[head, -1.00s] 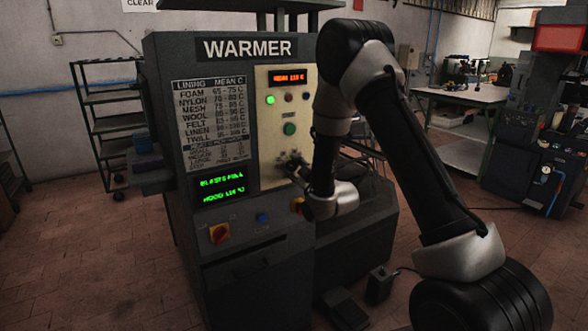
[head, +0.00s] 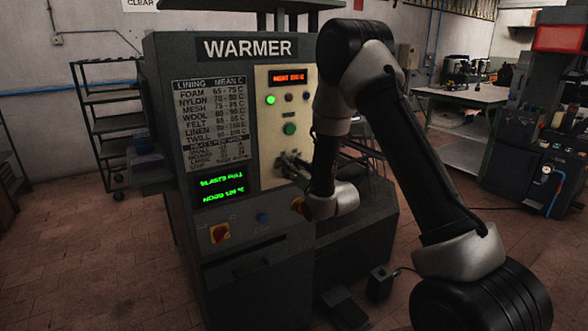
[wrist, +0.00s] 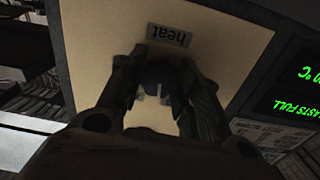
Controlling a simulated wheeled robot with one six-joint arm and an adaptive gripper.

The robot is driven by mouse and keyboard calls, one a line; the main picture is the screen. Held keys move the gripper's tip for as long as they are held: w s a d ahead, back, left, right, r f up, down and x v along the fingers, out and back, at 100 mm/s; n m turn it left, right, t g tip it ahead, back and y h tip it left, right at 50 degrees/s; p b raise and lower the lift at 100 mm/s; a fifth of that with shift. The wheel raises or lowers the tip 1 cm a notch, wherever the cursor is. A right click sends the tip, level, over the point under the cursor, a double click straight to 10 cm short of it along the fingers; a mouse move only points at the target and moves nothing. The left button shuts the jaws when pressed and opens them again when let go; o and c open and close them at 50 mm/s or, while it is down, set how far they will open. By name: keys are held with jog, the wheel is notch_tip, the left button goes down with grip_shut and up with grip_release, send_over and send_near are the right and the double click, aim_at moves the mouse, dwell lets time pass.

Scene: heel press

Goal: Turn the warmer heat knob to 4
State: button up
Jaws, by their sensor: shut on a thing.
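The warmer (head: 245,48) is a dark cabinet with a cream control panel (head: 270,120) on its front. My gripper (head: 288,163) is at the lower part of that panel, where it covers the heat knob in the head view. In the wrist view, my gripper (wrist: 163,85) has its two fingers on either side of the dark round heat knob (wrist: 158,72), shut on it. A "heat" label (wrist: 169,36), upside down in this view, sits beside the knob. The knob's pointer and scale numbers cannot be made out.
A green screen (head: 220,186) and a red-and-yellow switch (head: 219,233) are left of and below my gripper. A green button (head: 289,129) is above it on the panel. A wheeled rack (head: 105,120) stands to the left.

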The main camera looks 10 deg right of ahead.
jog(key=m, duration=0.5)
dwell(0.6)
jog(key=o, duration=1)
jog(key=shift+o, duration=0.2)
jog(key=shift+s, duration=0.15)
jog(key=v, duration=0.7)
jog(key=shift+s+d, duration=0.1)
